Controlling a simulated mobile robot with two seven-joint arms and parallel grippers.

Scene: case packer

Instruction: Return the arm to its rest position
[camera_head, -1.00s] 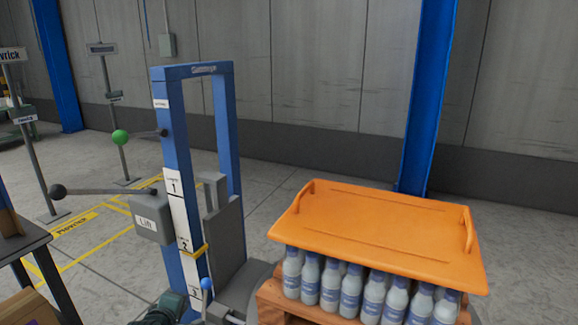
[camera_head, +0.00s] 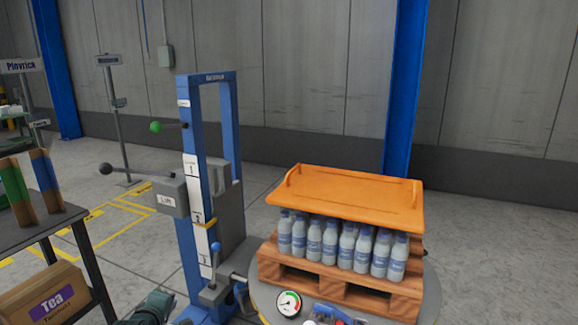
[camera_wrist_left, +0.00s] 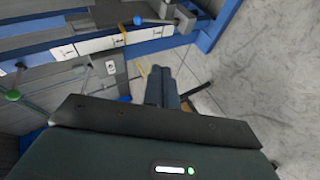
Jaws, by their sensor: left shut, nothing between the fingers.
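My left gripper (camera_wrist_left: 163,88) shows in the left wrist view, its dark fingers together and empty. Its dark wrist housing fills the bottom of that view. My right gripper is in neither view.
An orange tray (camera_head: 350,197) lies on several bottles on a wooden pallet (camera_head: 335,278). A gauge (camera_head: 288,303) is at its front. At left, a dark table (camera_head: 35,232) stands above a tea box (camera_head: 45,295). The lift's levers (camera_head: 135,172) stick out leftward.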

